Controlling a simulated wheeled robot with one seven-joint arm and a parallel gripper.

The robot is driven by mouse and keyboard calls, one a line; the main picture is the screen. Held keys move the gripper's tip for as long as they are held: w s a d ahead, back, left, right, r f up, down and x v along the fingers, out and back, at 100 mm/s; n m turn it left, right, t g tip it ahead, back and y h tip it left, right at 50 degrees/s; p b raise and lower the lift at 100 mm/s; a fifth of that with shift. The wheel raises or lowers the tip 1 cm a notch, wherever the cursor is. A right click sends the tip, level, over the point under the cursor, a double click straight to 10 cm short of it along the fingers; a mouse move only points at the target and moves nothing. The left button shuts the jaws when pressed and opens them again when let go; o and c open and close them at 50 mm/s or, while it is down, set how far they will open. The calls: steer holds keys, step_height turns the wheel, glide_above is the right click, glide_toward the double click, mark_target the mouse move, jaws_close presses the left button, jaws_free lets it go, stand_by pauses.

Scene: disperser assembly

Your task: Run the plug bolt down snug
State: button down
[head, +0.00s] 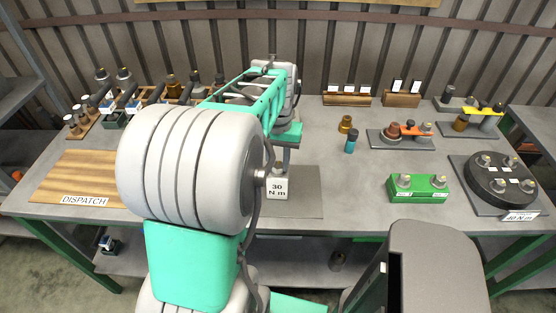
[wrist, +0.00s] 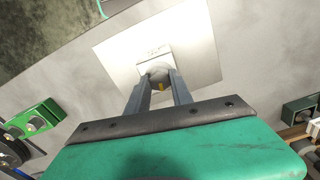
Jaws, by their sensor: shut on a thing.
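My gripper (wrist: 160,88) points down at a pale block with a label (wrist: 153,53) on a light plate (wrist: 195,35). Its two fingers are shut on a round grey piece (wrist: 156,72) with a small yellow mark, at the block's near side. In the head view the block (head: 278,189) reads "30 N m", and my gripper's fingers are mostly hidden above it by my arm. I cannot tell whether the round piece is the plug bolt's head, or whether it touches the block. The thread is not visible.
A green block with two knobs (head: 418,188) and a round black fixture marked 40 N m (head: 497,186) stand at right. A brass piece (head: 346,124) and a blue-banded piece (head: 351,142) stand mid-table. A wooden DISPATCH board (head: 75,177) lies at left. Bare table lies right of the plate.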

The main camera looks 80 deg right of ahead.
mark_target(278, 165)
steer(key=c, duration=1.1)
jaws_free()
steer(key=shift+r, duration=0.1)
step_height(278, 165, up, 8)
steer(key=shift+f, duration=0.15)
